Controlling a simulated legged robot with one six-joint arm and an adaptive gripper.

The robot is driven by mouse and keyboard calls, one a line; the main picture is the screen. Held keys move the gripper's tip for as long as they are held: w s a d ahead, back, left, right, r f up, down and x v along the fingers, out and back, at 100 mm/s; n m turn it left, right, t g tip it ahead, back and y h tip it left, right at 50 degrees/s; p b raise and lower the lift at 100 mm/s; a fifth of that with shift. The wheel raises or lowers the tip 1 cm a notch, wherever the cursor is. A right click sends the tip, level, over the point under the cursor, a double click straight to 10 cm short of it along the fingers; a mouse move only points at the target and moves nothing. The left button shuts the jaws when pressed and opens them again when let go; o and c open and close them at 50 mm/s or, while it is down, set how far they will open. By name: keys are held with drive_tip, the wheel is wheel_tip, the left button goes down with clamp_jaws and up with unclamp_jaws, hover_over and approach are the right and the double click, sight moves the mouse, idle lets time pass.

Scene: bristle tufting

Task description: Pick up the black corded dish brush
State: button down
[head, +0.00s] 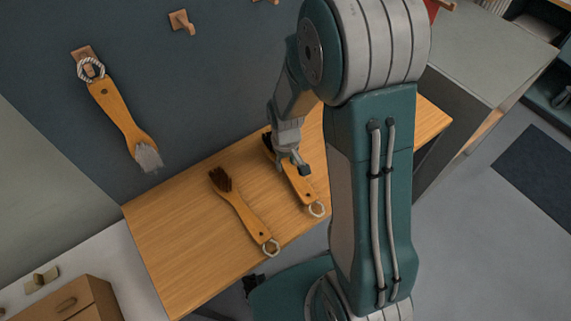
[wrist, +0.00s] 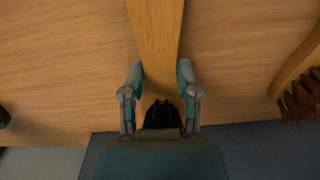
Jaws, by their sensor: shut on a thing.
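The black-bristled dish brush has an orange-brown wooden handle (head: 302,187) with a pale cord loop (head: 316,209) at its end. It lies on the wooden table, and its dark bristles show just left of my gripper. My gripper (head: 292,164) is shut on this brush near its head. In the wrist view my gripper (wrist: 160,88) has one finger on each side of the wooden neck (wrist: 156,40), and the black bristles (wrist: 161,115) show between the fingers near the palm. I cannot tell whether the brush is clear of the table.
A brown-bristled brush (head: 239,210) with a cord loop lies to the left on the wooden table (head: 165,232). A grey-bristled brush (head: 122,115) hangs on a wall peg. An empty peg (head: 182,22) is above.

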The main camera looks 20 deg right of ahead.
drive_tip(key=s+a+r, duration=0.6)
drive_tip(key=s+r, duration=0.5)
drive_tip(key=s, duration=0.1)
drive_tip(key=shift+s+r, duration=0.2)
drive_tip(key=shift+s, duration=0.15)
drive_tip(key=shift+a, duration=0.1)
idle(0.3)
